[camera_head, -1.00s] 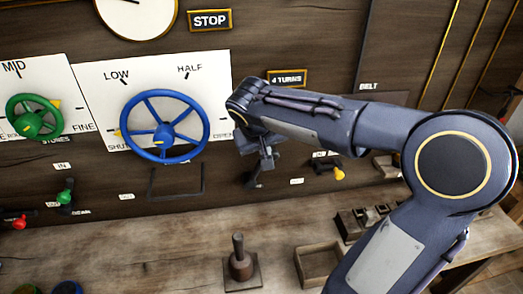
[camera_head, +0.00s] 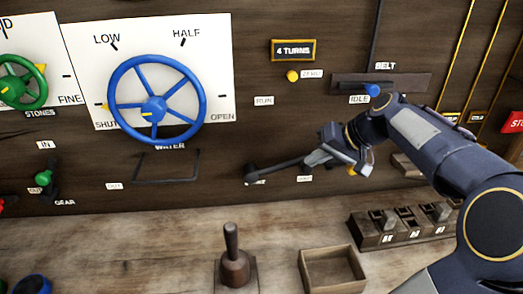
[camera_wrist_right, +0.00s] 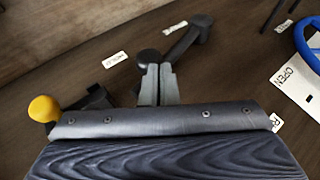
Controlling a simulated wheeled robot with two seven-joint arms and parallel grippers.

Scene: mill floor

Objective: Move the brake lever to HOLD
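A dark lever (camera_head: 276,167), which I take for the brake lever, has its pivot low on the wooden wall and slants right and slightly up. Its dark knob (camera_wrist_right: 148,58) shows in the right wrist view. My right gripper (camera_head: 343,157) is at the knob end; its two fingers (camera_wrist_right: 158,75) are together, with the tips against or just behind the knob. I cannot tell whether they clasp anything. A small white label (camera_wrist_right: 115,59) lies beside the knob; its text is too small to read. A RUN label (camera_head: 264,100) sits above the lever. My left gripper is out of view.
A yellow knob (camera_wrist_right: 44,108) is close to my right gripper. The blue wheel (camera_head: 153,108) is to the left, and the blue belt knob (camera_head: 373,90) is above my wrist. A wooden peg (camera_head: 234,262) and open box (camera_head: 333,269) stand on the bench below.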

